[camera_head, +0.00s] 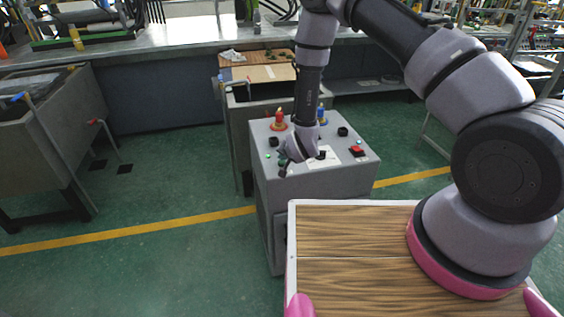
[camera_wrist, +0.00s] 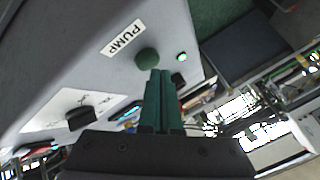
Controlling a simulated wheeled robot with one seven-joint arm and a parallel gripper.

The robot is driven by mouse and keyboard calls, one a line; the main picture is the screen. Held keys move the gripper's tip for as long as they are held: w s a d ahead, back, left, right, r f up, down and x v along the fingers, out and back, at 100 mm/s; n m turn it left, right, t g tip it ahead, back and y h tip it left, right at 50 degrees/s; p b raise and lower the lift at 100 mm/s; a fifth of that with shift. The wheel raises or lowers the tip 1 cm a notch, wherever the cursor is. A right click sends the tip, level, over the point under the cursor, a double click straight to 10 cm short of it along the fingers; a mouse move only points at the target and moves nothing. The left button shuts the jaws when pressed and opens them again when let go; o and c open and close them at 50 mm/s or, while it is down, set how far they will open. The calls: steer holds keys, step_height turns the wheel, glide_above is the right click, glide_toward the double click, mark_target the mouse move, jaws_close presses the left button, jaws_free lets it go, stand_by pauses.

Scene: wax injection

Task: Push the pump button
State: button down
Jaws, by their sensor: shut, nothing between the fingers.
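The pump button is a round dark green knob (camera_wrist: 147,58) beside a white label reading PUMP (camera_wrist: 123,39) on a grey panel in the wrist view. My gripper (camera_wrist: 161,72) is shut and empty, its two green fingers together. Its tips overlap the lower right edge of the button in the picture; I cannot tell whether they touch it. In the head view my gripper (camera_head: 284,171) is at the near left part of the top of the grey control box (camera_head: 330,187). I cannot pick out the pump button there.
A lit green lamp (camera_wrist: 181,57) and a black knob (camera_wrist: 80,118) are near the button. The box top also carries a red beacon (camera_head: 279,120), a blue beacon (camera_head: 321,115) and a red switch (camera_head: 357,150). A grey bin (camera_head: 238,116) stands behind the box. Green floor is open at left.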

steer(key=shift+r, duration=3)
step_height(320, 180, up, 16)
glide_above(283, 164)
steer(key=w+d, duration=0.4)
steer(key=d, duration=0.1)
steer(key=s+d+r, duration=0.2)
steer(key=d+r, duration=0.2)
steer(key=r, duration=0.3)
steer(key=s+d+r, duration=0.2)
steer(key=d+r, duration=0.3)
steer(key=r, duration=0.3)
steer(key=s+d+r+g+h, duration=0.1)
steer(key=s+d+r, duration=0.6)
steer(key=s+r, duration=0.3)
steer(key=s+d+r, duration=0.2)
steer(key=s+r, duration=0.1)
steer(key=s, duration=0.5)
steer(key=s+d+r, duration=0.2)
steer(key=s+d, duration=0.1)
steer(key=s, duration=0.4)
steer(key=shift+s+d+r+n, duration=0.3)
steer(key=shift+s+d+r, duration=0.05)
steer(key=shift+s+r, duration=0.05)
